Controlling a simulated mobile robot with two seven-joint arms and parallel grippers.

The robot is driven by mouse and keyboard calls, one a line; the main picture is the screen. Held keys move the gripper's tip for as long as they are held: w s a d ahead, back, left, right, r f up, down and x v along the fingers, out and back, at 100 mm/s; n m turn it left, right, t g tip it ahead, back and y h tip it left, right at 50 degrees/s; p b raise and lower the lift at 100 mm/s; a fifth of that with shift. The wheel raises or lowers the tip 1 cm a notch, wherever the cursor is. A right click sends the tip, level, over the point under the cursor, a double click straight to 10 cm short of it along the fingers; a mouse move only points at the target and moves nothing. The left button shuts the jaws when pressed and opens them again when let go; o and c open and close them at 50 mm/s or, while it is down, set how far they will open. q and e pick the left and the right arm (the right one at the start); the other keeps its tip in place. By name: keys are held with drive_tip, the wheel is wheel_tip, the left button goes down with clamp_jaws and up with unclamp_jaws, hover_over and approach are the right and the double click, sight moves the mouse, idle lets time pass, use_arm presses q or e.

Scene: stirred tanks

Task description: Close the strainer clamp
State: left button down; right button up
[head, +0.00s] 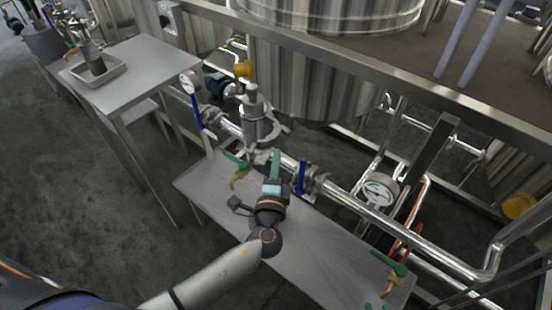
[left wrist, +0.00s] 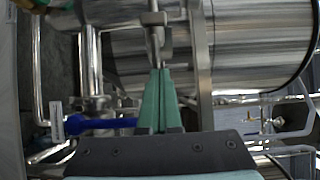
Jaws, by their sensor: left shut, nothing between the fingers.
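The strainer (head: 256,122) is an upright steel body on the pipe below the large tank in the head view. A slim metal rod or handle (left wrist: 153,22) stands just beyond my fingertips. My left gripper (head: 276,154) is in front of the strainer, its green fingers together and empty. The fingers also show in the left wrist view (left wrist: 160,72). Contact with the rod cannot be told. My right gripper is not in view.
A blue-levered valve (head: 301,178) is close right of my gripper; another (head: 197,110) is left. A green-handled tap (head: 237,160) is near. A pressure gauge (head: 380,190) stands right. A low grey bench (head: 330,250) lies below. A side table (head: 150,58) holds a tray (head: 97,75).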

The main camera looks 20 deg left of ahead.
use_arm(q)
drive_tip(key=shift+a, duration=0.1)
drive_tip(key=shift+s+a+m+h+b, duration=0.2)
drive_tip(key=shift+a+m+h+b, duration=0.1)
drive_tip(key=shift+a+m+h, duration=0.15)
